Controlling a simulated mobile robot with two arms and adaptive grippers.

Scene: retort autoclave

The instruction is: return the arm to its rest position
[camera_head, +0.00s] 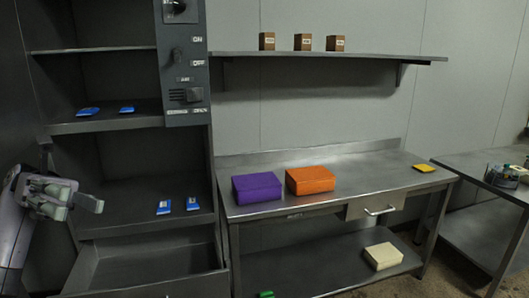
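My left gripper (78,209) is at the left of the head view, in front of the dark shelving cabinet (120,205). Its fingertips look apart, with nothing seen between them. The grey arm comes up from the lower left edge. The gripper is in the air, left of the blue packets (164,207) on the cabinet's lower shelf. My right gripper is not in view.
A steel table (335,205) holds a purple block (257,187), an orange block (311,180) and a yellow item (424,168). A cream block (383,256) lies on its lower shelf. A control panel (184,65) is on the cabinet. A wall shelf (380,56) holds small brown boxes (302,42).

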